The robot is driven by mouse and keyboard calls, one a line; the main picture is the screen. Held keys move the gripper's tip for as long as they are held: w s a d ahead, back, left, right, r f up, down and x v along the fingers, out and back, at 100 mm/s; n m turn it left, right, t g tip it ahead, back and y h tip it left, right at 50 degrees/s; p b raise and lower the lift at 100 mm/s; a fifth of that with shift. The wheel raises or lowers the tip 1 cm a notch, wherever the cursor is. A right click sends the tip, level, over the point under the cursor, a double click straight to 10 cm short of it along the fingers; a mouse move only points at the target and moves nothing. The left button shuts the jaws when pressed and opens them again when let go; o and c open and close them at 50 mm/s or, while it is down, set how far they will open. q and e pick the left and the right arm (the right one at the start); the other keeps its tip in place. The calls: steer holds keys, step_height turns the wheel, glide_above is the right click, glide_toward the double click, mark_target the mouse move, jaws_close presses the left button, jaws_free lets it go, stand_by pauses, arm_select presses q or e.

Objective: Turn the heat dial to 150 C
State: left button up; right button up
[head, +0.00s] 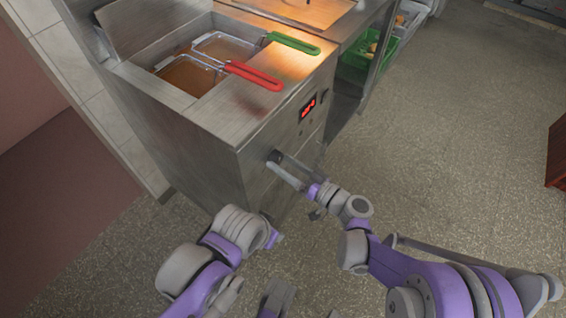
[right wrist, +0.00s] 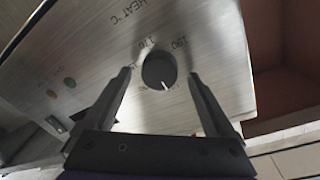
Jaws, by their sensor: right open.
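The heat dial (right wrist: 159,70) is a dark round knob on the brushed-steel front panel, under the lettering HEAT °C. Its white pointer mark points down and slightly right in the right wrist view, away from the 170 and 190 marks above it. Another number at the dial's left is partly hidden by a finger. My right gripper (right wrist: 161,82) is open, with one finger on each side of the dial and gaps visible. In the head view my right gripper (head: 286,170) is at the fryer's front, beside the dial (head: 274,157). My left arm is low in the head view; its jaw state is unclear.
The fryer (head: 185,135) has a red-handled basket (head: 254,75) and a green-handled basket (head: 293,43) on top. A green crate (head: 352,68) stands behind right.

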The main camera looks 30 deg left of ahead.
steer(key=shift+w+a, duration=0.1)
steer(key=shift+a, duration=0.25)
steer(key=c, duration=1.4)
